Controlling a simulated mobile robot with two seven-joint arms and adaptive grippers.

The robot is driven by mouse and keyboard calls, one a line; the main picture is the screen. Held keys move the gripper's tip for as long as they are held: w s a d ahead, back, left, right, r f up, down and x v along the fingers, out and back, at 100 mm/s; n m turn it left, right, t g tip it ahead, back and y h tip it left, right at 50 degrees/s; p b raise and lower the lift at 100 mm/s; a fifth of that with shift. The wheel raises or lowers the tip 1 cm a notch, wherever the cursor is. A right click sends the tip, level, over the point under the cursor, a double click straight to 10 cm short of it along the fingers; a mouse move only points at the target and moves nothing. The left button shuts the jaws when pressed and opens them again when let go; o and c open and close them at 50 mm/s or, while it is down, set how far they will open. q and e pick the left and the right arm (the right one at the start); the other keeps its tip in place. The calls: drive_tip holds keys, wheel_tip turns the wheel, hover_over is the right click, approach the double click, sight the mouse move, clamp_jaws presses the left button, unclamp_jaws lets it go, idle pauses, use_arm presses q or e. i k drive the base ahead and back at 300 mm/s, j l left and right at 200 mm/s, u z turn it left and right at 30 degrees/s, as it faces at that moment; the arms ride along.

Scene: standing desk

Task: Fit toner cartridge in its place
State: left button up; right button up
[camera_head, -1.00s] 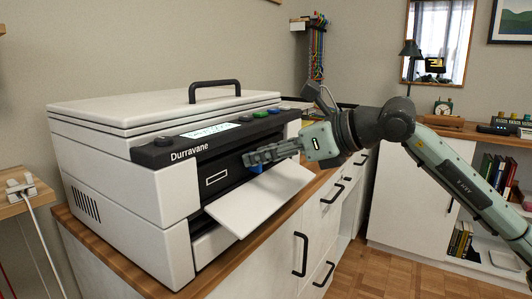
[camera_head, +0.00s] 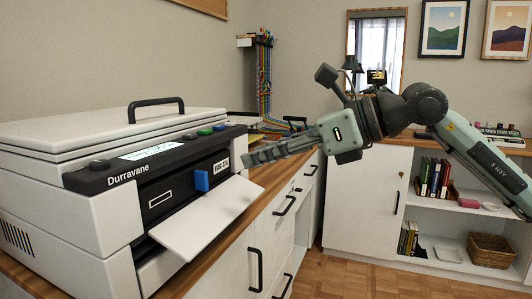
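The white printer (camera_head: 58,214) marked Durravane stands at left with its front flap (camera_head: 208,222) folded down. In its dark front opening sits what looks like the toner cartridge (camera_head: 160,199), a dark block with a white outlined rectangle, a blue tab (camera_head: 201,181) and a small label at its right end. How deep it sits is hard to tell. My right gripper (camera_head: 252,157) is at the right end of the printer front, right of the blue tab and apart from it. Its fingers show side-on with nothing visible between them; their gap is hidden. My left gripper is out of view.
The printer stands on a wooden-topped cabinet (camera_head: 228,252) with drawers. Cables hang on a wall rack (camera_head: 264,75) behind. A white shelf unit with books (camera_head: 434,177) and a basket (camera_head: 491,250) stands at right. The floor between is clear.

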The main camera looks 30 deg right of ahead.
sight(158, 196)
drive_tip(key=k, duration=1)
